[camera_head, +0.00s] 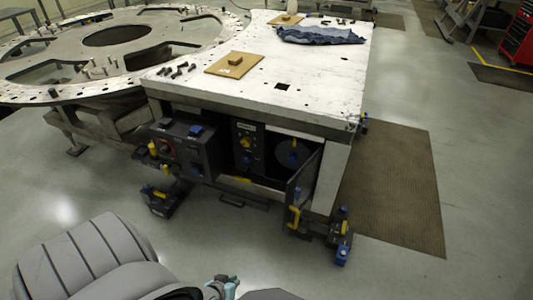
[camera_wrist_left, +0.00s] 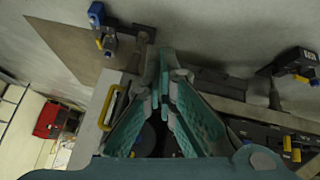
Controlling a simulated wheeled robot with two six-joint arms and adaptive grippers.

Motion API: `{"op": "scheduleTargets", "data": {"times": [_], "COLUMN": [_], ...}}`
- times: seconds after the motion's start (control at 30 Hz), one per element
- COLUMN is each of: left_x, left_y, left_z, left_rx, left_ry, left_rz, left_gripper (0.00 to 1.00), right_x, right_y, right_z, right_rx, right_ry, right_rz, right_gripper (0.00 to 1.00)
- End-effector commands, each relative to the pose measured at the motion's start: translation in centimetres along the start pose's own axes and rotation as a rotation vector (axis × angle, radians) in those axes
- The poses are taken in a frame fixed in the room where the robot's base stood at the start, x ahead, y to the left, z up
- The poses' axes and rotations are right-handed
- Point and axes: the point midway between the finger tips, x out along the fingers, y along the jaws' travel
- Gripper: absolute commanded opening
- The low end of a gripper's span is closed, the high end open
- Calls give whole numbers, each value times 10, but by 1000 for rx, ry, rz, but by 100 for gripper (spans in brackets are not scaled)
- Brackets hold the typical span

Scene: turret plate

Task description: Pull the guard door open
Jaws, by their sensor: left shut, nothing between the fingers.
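The guard door (camera_head: 305,182) is a dark panel with a yellow handle (camera_head: 294,217) at the right of the cabinet front under the white table. It stands swung outward at an angle, and a dark opening with a round dial (camera_head: 290,155) shows beside it. My left gripper (camera_head: 222,286) is at the bottom of the head view, in front of the cabinet and apart from the door. In the left wrist view its teal fingers (camera_wrist_left: 166,62) are together and empty. A yellow handle (camera_wrist_left: 113,108) shows left of them, not held. My right gripper is not in view.
A control box (camera_head: 182,148) with knobs is on the cabinet's left. Dark clamp-like units stand low at the left (camera_head: 163,200) and right (camera_head: 341,238). The white table top (camera_head: 310,85) holds a cloth and bolts. Floor in front is clear.

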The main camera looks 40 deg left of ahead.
Motion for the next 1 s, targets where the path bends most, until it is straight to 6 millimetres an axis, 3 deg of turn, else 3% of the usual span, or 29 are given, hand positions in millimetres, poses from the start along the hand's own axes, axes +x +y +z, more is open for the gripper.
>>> {"op": "scheduleTargets", "data": {"times": [0.03, 0.1, 0.2, 0.3, 0.4, 0.57, 1.0], "left_x": [58, 80, 86, 76, 63, 58, 112], "left_y": [-1, 10, 19, 24, 26, 29, 45], "left_z": [-20, -80, -150, -194, -219, -238, -306], "left_rx": [-152, -413, -746, -987, -1123, -1172, -1168], "left_ry": [136, 325, 518, 620, 659, 669, 669], "left_rz": [64, 200, 424, 623, 746, 790, 785], "left_gripper": [0, 0, 0, 0, 0, 0, 0], "right_x": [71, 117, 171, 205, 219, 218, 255], "right_y": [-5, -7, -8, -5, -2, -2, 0], "right_z": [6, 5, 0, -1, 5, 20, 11], "right_rx": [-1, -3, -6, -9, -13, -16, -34], "right_ry": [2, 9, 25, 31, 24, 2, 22], "right_rz": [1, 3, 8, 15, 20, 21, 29], "right_gripper": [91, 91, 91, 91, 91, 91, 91]}}
